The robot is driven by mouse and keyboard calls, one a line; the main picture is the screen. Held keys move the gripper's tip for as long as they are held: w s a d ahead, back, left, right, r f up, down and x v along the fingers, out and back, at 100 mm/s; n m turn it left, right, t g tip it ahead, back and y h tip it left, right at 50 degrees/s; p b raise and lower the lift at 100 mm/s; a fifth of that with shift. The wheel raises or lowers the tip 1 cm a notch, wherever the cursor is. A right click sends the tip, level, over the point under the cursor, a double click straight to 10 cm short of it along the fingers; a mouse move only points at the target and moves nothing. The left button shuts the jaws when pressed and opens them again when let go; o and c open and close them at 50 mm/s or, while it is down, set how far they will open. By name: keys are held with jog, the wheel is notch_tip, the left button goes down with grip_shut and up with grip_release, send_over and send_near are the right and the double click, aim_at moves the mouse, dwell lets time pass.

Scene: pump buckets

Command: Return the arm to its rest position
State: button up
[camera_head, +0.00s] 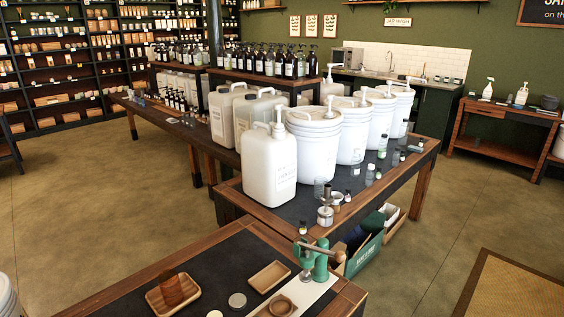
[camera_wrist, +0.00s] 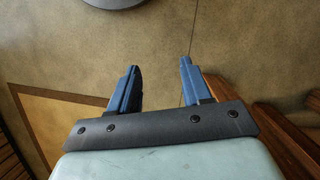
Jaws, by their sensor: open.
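My gripper (camera_wrist: 160,84) shows in the wrist view with its two blue fingers spread apart and nothing between them. It hangs over bare brown floor, with a wooden edge close to its right finger. In the head view neither my arm nor my gripper shows, so its place relative to the tables is hidden there.
In the head view, a table (camera_head: 416,180) holds a jug (camera_head: 270,170), several white pump buckets (camera_head: 314,145) and small bottles. A nearer table (camera_head: 205,255) carries wooden trays (camera_head: 269,276) and a green press (camera_head: 318,262). Open floor (camera_head: 430,255) lies to the right.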

jog(key=s+a+f+n+g, duration=0.1)
jog(key=s+a+n+g, duration=0.2)
jog(key=s, duration=1.3)
jog(key=a+n, duration=0.2)
jog(key=a, duration=0.1)
jog(key=shift+s+a+n+h, duration=0.15)
jog(key=shift+a+n+h, duration=0.15)
jog(key=shift+a+h, duration=0.1)
